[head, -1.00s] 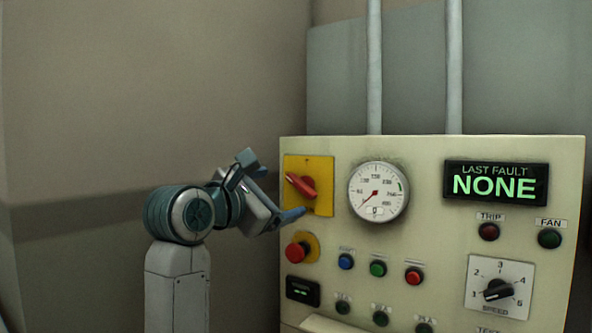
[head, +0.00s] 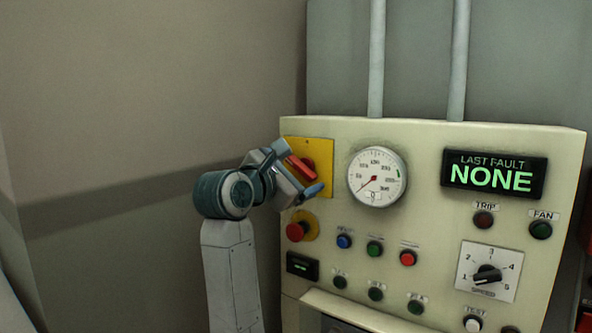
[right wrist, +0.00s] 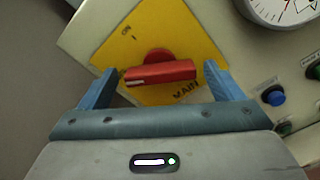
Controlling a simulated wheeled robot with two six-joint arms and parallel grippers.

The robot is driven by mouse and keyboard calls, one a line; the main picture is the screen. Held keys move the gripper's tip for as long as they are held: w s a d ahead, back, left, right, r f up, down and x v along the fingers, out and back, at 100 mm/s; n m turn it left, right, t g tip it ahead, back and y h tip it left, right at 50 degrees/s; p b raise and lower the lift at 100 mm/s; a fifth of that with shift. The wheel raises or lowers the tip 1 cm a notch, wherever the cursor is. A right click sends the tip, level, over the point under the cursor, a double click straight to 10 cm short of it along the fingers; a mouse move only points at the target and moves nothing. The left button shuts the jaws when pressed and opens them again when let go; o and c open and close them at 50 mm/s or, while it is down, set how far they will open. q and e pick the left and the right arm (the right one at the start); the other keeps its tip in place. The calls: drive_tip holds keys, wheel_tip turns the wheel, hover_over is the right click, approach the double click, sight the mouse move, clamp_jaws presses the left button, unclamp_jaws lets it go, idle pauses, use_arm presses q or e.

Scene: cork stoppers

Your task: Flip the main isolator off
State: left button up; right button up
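The main isolator is a red rotary handle (head: 301,167) on a yellow plate (head: 321,150) at the panel's upper left. In the head view the handle slants down to the right. In the right wrist view the red handle (right wrist: 160,73) lies nearly level, with the yellow plate (right wrist: 165,32) behind it and lettering that seems to read MAIN. My right gripper (head: 298,169) is open at the handle. In the right wrist view its blue fingers (right wrist: 158,85) stand at either end of the handle, with small gaps on both sides. My left gripper is out of view.
A red mushroom button (head: 296,231) sits just below the isolator. A round gauge (head: 377,177) is close on its right. Several push buttons, a speed knob (head: 488,273) and a display reading NONE (head: 493,176) fill the panel. Free room lies left of the panel.

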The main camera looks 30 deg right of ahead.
drive_tip(key=c, duration=0.9)
drive_tip(key=shift+n, duration=0.3)
drive_tip(key=n+b, duration=0.1)
drive_tip(key=n, duration=0.1)
drive_tip(key=shift+n, duration=2.3)
drive_tip(key=o, duration=1)
